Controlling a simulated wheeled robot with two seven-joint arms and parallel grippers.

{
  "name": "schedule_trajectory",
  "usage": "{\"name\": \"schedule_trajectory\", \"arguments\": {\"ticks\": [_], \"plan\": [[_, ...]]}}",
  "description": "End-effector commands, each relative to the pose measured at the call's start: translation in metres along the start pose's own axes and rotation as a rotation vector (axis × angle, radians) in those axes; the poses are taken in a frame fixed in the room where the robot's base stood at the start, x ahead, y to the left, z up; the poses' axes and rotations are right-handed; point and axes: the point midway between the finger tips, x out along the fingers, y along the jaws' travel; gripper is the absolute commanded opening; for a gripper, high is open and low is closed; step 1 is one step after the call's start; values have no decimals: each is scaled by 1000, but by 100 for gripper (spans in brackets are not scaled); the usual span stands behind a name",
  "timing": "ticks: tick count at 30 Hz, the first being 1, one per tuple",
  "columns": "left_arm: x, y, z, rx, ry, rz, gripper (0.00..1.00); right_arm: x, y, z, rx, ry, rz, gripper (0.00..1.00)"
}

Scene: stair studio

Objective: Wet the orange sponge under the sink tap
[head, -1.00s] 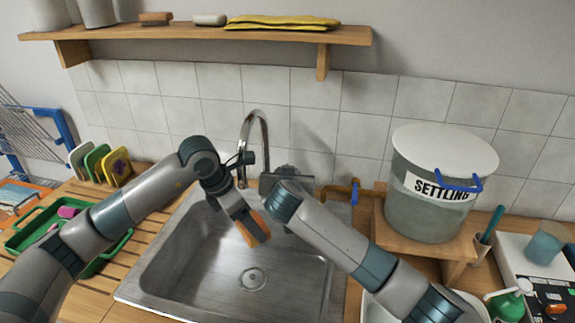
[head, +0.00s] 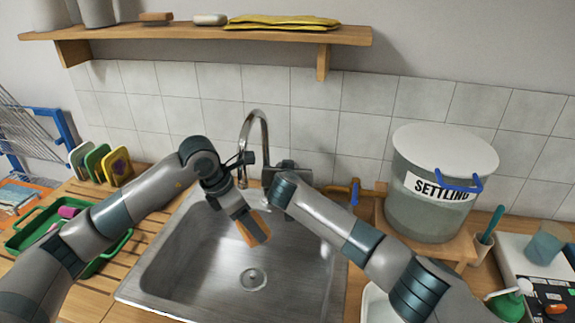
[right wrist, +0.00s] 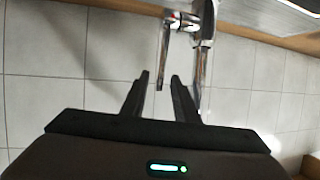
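The orange sponge (head: 257,230) is between the fingers of my left gripper (head: 249,226), held above the steel sink basin (head: 200,262). The tap (head: 264,130) rises behind the basin with a curved spout, and no water stream shows. The sponge is below and in front of the tap. My right gripper is beside the tap, largely hidden by its own arm in the head view. In the right wrist view my right gripper (right wrist: 161,80) has its fingers apart, with a thin metal tap part (right wrist: 164,62) near the gap between the tips. I cannot tell whether they touch.
A bucket labelled SETTLING (head: 432,212) stands on a wooden stand at the right, near a brass valve with a blue handle (head: 354,190). A green tray (head: 40,232) is on the left counter. A shelf (head: 200,36) runs above.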

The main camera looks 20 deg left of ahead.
Motion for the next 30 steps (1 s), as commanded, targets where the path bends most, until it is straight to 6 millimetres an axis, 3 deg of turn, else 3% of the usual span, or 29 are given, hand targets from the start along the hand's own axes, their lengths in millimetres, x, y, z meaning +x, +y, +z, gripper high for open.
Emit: {"name": "schedule_trajectory", "arguments": {"ticks": [15,30], "plan": [[0,0,0,0,0,0,55,40,-1,0,-1,-1,1,28],[0,0,0,0,0,0,55,51,1,-1,0,1,1,28]]}}
